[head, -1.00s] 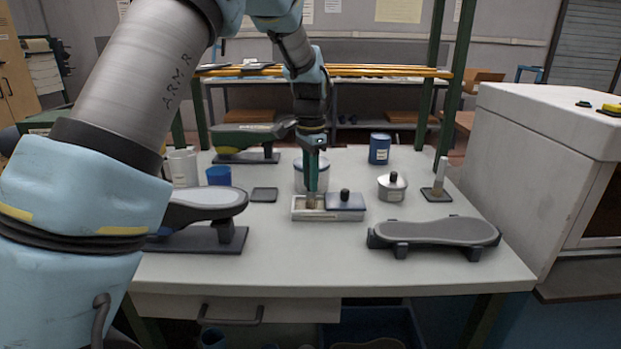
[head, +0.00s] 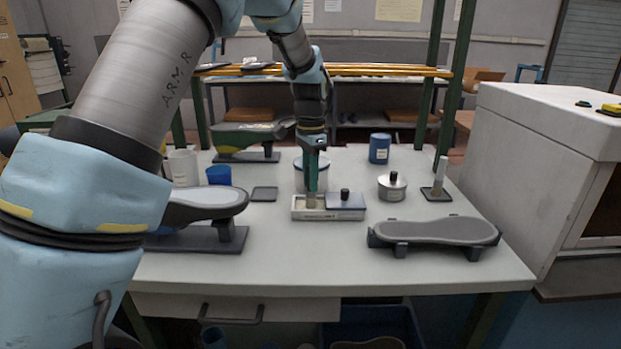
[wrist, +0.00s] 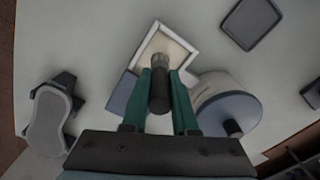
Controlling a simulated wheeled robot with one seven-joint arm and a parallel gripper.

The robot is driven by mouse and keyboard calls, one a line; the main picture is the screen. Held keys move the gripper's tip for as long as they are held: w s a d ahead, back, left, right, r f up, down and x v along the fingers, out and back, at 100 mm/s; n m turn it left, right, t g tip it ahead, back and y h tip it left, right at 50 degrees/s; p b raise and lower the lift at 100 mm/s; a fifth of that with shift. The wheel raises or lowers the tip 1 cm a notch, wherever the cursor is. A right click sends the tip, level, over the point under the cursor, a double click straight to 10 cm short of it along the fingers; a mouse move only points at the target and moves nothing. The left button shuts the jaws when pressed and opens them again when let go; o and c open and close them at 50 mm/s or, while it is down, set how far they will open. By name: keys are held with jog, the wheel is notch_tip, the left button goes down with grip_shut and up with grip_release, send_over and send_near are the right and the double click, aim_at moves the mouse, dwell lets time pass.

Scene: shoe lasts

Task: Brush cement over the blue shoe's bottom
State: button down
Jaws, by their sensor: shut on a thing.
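My gripper (head: 312,185) is shut on an upright brush. The brush's dark handle (wrist: 160,95) and metal collar (wrist: 149,60) show between the fingers in the wrist view. Its lower end is over or in the open part of a white-rimmed cement tray (head: 300,215); I cannot tell whether it touches the cement (wrist: 165,43). A dark, bluish shoe (head: 207,200) sits bottom up on a stand at the left, its grey bottom facing up. My arm hides its left end. A green shoe (head: 243,137) stands on another stand at the back left.
A blue-grey lid (head: 346,202) covers the tray's right part. Behind it stands a round pot (head: 301,178). A grey sole (head: 435,231) rests on supports at the right, near a silver pot (head: 392,188) and a blue can (head: 379,149). The table's front middle is clear.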

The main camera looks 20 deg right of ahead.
dwell(0.5)
jog(key=shift+r+p, duration=2.8)
jog(key=shift+r, duration=0.7)
